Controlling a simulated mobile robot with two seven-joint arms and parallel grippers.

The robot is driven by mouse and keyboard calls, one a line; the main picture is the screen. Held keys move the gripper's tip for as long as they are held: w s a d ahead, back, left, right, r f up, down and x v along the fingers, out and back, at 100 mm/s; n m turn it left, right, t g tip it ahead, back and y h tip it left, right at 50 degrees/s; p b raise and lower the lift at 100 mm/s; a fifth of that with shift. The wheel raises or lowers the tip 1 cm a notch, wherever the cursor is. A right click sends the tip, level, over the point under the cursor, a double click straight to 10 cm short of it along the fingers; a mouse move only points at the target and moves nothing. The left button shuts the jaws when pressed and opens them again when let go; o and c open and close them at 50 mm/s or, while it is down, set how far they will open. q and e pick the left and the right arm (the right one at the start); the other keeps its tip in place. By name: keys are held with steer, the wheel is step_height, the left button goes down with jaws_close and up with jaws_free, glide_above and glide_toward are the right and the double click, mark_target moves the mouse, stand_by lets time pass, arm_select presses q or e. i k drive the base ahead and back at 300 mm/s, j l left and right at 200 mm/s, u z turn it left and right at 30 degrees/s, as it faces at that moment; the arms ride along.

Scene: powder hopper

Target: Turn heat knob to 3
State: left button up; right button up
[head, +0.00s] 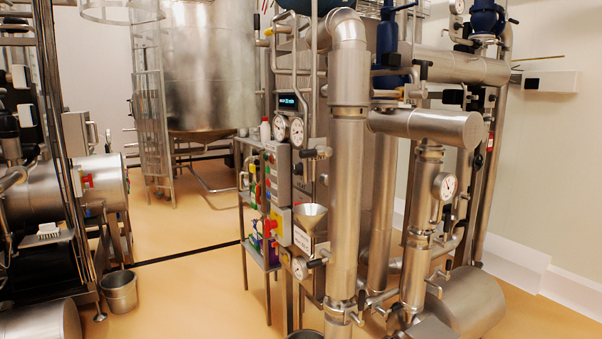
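No heat knob can be made out for certain, and no numbers on a dial are readable from here. A grey control box (279,172) stands at the middle of the head view, edge-on to me, with small coloured parts on its left side. Below it is a yellow box (279,222) with a red part on its left side. Neither of my grippers shows in the head view.
A steel funnel (311,214) and thick vertical pipe (346,190) stand right of the boxes. Round gauges (297,131) sit above. A bucket (119,291) stands on the floor at left. Open floor (185,295) lies between the left machinery and the rack.

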mark_target(298, 168)
steer(key=i+j+u, duration=0.15)
steer(key=i+j, duration=0.55)
